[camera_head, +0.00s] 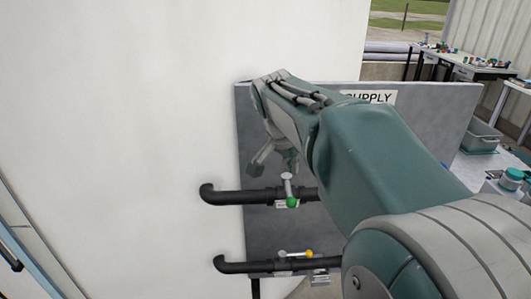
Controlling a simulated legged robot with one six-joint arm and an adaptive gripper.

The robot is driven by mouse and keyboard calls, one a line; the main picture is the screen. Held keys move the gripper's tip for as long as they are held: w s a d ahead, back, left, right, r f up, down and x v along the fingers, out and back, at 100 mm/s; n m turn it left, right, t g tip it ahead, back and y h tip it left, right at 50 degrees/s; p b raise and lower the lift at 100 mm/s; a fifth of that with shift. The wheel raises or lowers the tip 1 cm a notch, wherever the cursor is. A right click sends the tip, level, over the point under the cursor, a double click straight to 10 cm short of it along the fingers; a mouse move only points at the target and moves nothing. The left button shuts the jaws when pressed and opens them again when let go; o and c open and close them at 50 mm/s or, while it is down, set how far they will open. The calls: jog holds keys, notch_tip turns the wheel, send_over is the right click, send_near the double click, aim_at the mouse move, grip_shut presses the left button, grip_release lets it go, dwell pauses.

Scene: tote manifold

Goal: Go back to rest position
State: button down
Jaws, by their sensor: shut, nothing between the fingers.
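My arm reaches from the lower right towards the grey panel (425,120), which has a sign partly reading "SUPPLY" (378,96). My gripper (270,165) hangs at the arm's far end, in front of the panel's left part and above the upper pipe. It is shut and empty. The upper black pipe (235,196) has a valve with a green-tipped handle (291,202). The lower black pipe (245,266) has a valve with a yellow-tipped handle (308,254). My arm hides the middle of the panel and the right parts of both pipes.
A white wall (120,130) fills the left. At the right, a table holds a grey bin (481,137) and a jar with a teal lid (512,178). Another table (470,70) with small items stands farther back. A blue-edged frame (35,262) is at the lower left.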

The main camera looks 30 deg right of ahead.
jog(key=s+a+f+n+t+y, duration=0.1)
jog(key=s+a+f+n+t, duration=0.1)
jog(key=s+a+n, duration=0.4)
jog(key=s+a+f+n+t+y, duration=0.2)
jog(key=s+a+f+n, duration=0.2)
jog(key=s+a+n, duration=0.3)
jog(key=s+a, duration=0.3)
jog(key=shift+f+y, duration=0.3)
jog(key=shift+f, duration=0.1)
jog(key=shift+d, duration=0.1)
dwell(0.4)
